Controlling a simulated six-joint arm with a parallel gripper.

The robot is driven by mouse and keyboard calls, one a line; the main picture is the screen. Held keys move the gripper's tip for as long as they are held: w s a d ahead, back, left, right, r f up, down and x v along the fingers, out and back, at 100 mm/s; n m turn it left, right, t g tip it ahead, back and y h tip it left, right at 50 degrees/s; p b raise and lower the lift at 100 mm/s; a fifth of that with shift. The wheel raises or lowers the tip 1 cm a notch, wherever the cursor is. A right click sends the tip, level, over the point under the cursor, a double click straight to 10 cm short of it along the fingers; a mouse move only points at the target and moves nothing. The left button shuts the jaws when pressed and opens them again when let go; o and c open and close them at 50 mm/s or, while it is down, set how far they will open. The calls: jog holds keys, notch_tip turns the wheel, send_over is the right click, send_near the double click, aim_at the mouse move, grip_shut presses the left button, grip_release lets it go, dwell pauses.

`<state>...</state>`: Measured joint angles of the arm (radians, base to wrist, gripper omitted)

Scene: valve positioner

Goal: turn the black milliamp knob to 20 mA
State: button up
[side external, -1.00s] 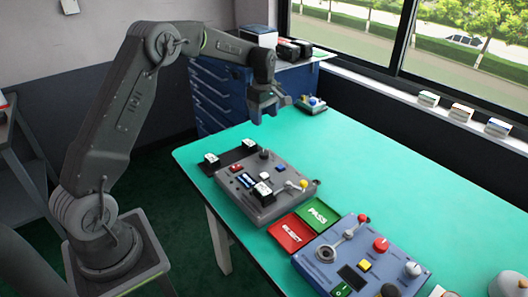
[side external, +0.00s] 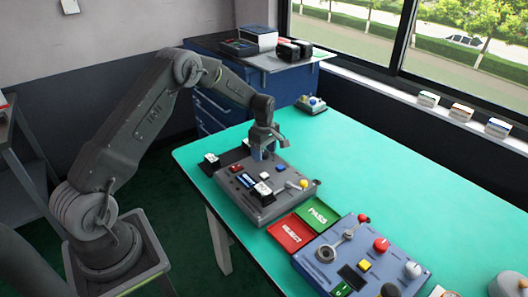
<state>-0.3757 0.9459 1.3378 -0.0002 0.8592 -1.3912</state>
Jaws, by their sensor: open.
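A grey control box (side external: 268,214) stands on the green table, with a small display (side external: 246,181), a red button (side external: 235,168), a blue button (side external: 280,168) and a yellow-tipped lever (side external: 303,184). My gripper (side external: 262,156) points down at the box's far edge, jaws open, where a dark knob stood in the earlier view. The knob is now hidden behind the jaws; I cannot tell whether they touch it. Its pointer and the display's reading are too small to read.
Black-and-white blocks (side external: 211,159) sit at the box's left. Red REJECT (side external: 291,233) and green PASS (side external: 318,213) trays lie to its right, then a blue panel (side external: 322,263) with knobs and a lever.

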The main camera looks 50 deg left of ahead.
jog(key=shift+f, duration=0.2)
jog(key=c, duration=0.9)
